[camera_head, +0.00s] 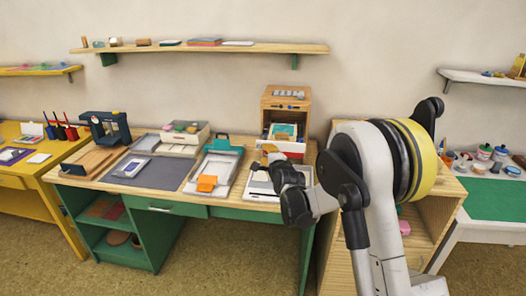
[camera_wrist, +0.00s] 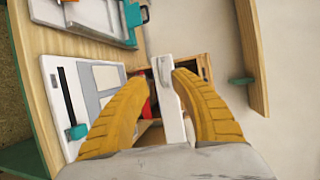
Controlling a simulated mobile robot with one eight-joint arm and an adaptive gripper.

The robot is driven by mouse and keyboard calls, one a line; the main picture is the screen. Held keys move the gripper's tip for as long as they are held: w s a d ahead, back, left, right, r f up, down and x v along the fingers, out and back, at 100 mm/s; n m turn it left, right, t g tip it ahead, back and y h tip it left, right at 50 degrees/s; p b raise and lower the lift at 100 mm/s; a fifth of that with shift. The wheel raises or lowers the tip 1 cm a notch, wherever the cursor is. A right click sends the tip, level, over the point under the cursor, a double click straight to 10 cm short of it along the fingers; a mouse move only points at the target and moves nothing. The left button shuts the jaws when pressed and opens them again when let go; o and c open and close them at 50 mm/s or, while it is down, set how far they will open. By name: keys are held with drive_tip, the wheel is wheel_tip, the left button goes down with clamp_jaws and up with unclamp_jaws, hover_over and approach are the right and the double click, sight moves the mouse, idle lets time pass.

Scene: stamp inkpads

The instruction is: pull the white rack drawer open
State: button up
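The wooden rack (camera_head: 286,98) stands at the back right of the middle desk, against the wall. Its white drawer (camera_head: 290,146) shows low at its front, partly behind my gripper (camera_head: 270,150). In the wrist view the white drawer front (camera_wrist: 172,125) runs up the middle, with a pale handle (camera_wrist: 167,72) near its upper end. The yellow fingers of my gripper (camera_wrist: 160,75) are spread, one on each side of the handle. The right fingertip is close to the handle; I cannot tell whether it touches. How far out the drawer sits is unclear.
A white panel with a dark slot (camera_wrist: 68,95) lies on the desk beside the left finger. A shelf (camera_head: 200,48) runs along the wall above.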

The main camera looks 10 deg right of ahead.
drive_tip(key=a+v, duration=0.1)
drive_tip(key=v, duration=0.5)
drive_tip(key=shift+d, duration=0.55)
drive_tip(key=shift+s, duration=0.2)
drive_tip(key=s+d+r+n+g, duration=0.2)
drive_tip(key=s+r+n, duration=0.25)
drive_tip(key=s, duration=0.55)
drive_tip(key=s+d+r+n+g, duration=0.1)
drive_tip(key=s+r+n+g, duration=0.15)
drive_tip(key=s+n, duration=0.45)
drive_tip(key=s+d+f+n+g+h, duration=0.1)
drive_tip(key=s+d+f+n+g, duration=0.1)
drive_tip(key=s, duration=1)
drive_tip(key=s+d+f+n+g+h, duration=0.1)
drive_tip(key=s+n, duration=0.3)
drive_tip(key=s, duration=0.9)
drive_tip(key=shift+s+d+f+g, duration=0.3)
drive_tip(key=shift+d+f+g, duration=0.15)
drive_tip(key=shift+d+f, duration=0.25)
